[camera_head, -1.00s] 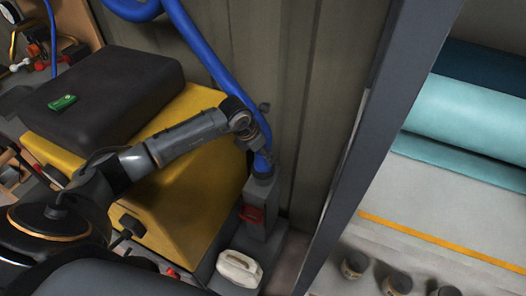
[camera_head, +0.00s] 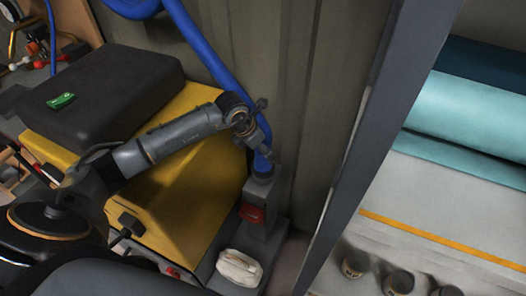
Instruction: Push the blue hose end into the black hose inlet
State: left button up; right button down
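The blue hose (camera_head: 205,50) comes down from the top along the wall. Its blue end (camera_head: 262,160) shows just below my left gripper and meets the black inlet (camera_head: 263,175) on top of a grey post. I cannot tell how deep the end sits in the inlet. My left gripper (camera_head: 257,138) is at the hose just above the inlet and appears shut on it, with the fingers partly hidden by the wrist. My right gripper is not in view.
The grey post (camera_head: 264,222) carries a red handle (camera_head: 252,213). A yellow cabinet (camera_head: 190,205) with a black case (camera_head: 110,95) on top is at left. A grey upright (camera_head: 372,140) stands at right.

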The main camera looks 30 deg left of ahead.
pick_arm(q)
jog(key=v, duration=1)
